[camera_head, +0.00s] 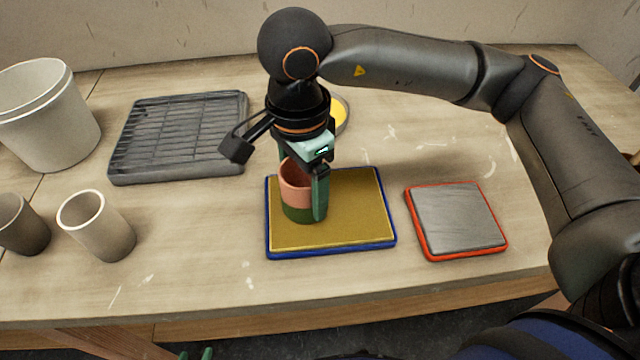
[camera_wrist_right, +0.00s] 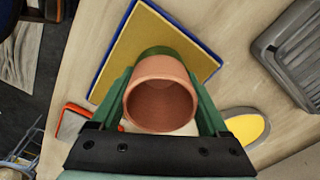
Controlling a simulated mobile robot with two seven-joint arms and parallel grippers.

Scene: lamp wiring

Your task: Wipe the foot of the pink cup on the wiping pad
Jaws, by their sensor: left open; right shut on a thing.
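The pink cup (camera_head: 295,180), with a dark green lower band, is upright over the blue-rimmed ochre pad (camera_head: 350,215). My right gripper (camera_head: 303,188) is shut on the cup, one finger on each side. In the right wrist view, the empty inside of the cup (camera_wrist_right: 160,103) shows between the green fingers. Its foot is at or just above the pad surface; I cannot tell whether it touches. A grey pad with a red rim (camera_head: 457,220) lies to the right.
A dark ribbed rack (camera_head: 180,135) lies at the back left. A white bucket (camera_head: 45,115), a beige cup (camera_head: 100,225) and a dark cup (camera_head: 20,225) stand at the left. A round yellow dish (camera_head: 339,115) is partly hidden behind my right gripper. The front left table is clear.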

